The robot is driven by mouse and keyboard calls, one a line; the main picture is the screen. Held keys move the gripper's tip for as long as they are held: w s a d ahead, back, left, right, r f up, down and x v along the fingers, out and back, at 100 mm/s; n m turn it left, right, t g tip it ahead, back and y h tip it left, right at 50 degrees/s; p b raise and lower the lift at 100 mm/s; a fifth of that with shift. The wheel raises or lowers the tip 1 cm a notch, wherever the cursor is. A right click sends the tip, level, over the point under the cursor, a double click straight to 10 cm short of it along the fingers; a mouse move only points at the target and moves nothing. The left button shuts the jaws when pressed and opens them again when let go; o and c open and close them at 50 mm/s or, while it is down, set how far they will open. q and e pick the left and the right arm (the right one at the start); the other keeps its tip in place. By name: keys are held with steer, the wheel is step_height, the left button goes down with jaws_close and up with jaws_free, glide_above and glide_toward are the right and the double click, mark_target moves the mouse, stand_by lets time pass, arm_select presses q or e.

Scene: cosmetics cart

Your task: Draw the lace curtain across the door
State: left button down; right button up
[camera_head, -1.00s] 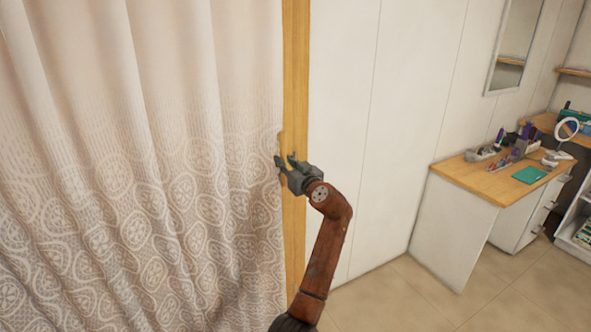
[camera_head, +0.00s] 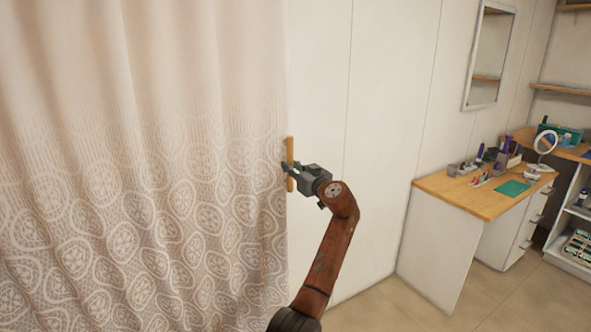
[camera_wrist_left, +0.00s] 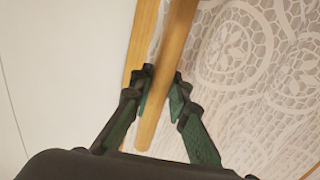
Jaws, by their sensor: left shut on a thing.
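The lace curtain (camera_head: 150,200) is cream with a white patterned lower part. It fills the left of the head view in soft folds and also shows in the wrist view (camera_wrist_left: 250,60). A wooden rod-like handle (camera_head: 290,148) stands upright at its right edge. My left gripper (camera_head: 288,170) is shut on this handle. In the wrist view the handle (camera_wrist_left: 175,55) passes between the fingers (camera_wrist_left: 162,90). A strip of wooden door frame (camera_wrist_left: 140,50) shows behind it there. The door opening is hidden behind the curtain. My right gripper is not in view.
A white panelled wall (camera_head: 370,130) stands right of the curtain. Further right is a wooden-topped desk (camera_head: 450,195) with cosmetics and a round mirror (camera_head: 545,143). A wall mirror (camera_head: 489,55) hangs above. The tiled floor between curtain and desk is clear.

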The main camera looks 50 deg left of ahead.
arm_select(q)
steer(key=shift+s+a+r, duration=0.1)
steer(key=shift+r, duration=0.1)
steer(key=c, duration=2.1)
jaws_free()
steer(key=shift+s+a, duration=0.1)
steer(key=shift+o, duration=1.4)
steer(key=shift+f, duration=0.15)
steer(key=shift+d, duration=0.2)
steer(key=s+d, duration=0.1)
steer(key=d, duration=1)
steer(key=shift+s+d, duration=0.35)
steer(key=shift+d, duration=0.05)
